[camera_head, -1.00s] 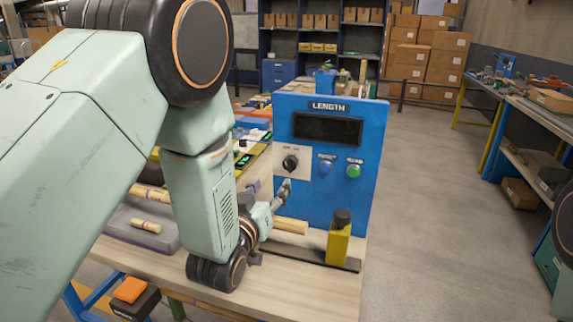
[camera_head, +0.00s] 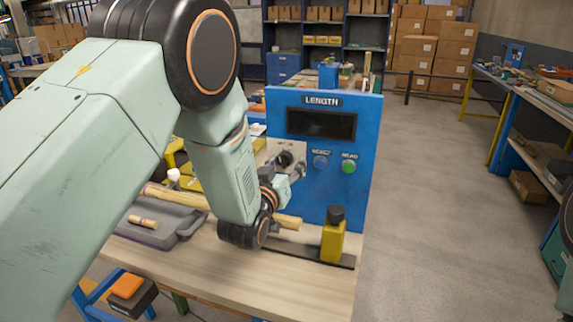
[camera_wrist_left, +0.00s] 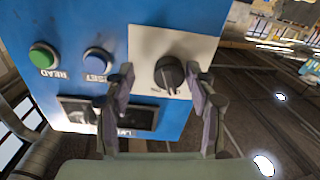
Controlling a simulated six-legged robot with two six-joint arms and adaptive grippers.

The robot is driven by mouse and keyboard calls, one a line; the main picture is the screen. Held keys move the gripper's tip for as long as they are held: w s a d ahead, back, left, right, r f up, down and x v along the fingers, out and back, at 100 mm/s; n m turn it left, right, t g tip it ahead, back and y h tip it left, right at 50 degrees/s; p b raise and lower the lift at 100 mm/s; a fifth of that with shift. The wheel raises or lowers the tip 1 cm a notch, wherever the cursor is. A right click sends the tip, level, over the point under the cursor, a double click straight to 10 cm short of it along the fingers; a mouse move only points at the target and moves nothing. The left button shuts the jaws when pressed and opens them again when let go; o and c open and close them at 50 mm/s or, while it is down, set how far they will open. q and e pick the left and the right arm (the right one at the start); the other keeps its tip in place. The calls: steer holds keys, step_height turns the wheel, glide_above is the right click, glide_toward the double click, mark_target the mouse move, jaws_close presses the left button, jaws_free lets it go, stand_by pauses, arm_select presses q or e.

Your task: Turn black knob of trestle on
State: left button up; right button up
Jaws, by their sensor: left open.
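The blue panel marked LENGTH (camera_head: 350,100) stands on the wooden bench, with a dark display on its upper part. The black knob (camera_head: 284,159) sits on a pale plate at the panel's left, partly covered by my gripper in the head view. In the left wrist view the black knob (camera_wrist_left: 169,73) shows between the fingers, nearer the right one. My left gripper (camera_wrist_left: 160,78) is open around the knob's front; I cannot tell whether a finger touches it. It also shows in the head view (camera_head: 292,165). My right gripper is not in view.
A blue button (camera_head: 320,162) and a green button (camera_head: 348,166) sit right of the knob. A yellow block with a black top (camera_head: 333,235) and a wooden rod (camera_head: 288,221) are below. A grey tray (camera_head: 180,225) lies left on the bench.

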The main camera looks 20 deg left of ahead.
arm_select(q)
steer(key=shift+w+a+f, duration=0.1)
steer(key=shift+a+f, duration=0.05)
steer(key=shift+a, duration=0.8)
steer(key=shift+w+d, duration=0.1)
steer(key=shift+d, duration=0.7)
steer(key=c, duration=0.4)
steer(key=shift+c, duration=0.5)
steer(key=shift+a, duration=0.55)
steer(key=c, duration=0.3)
steer(key=shift+d, duration=0.35)
steer(key=c, duration=0.4)
steer(key=shift+o, duration=0.2)
steer(key=shift+a, duration=0.1)
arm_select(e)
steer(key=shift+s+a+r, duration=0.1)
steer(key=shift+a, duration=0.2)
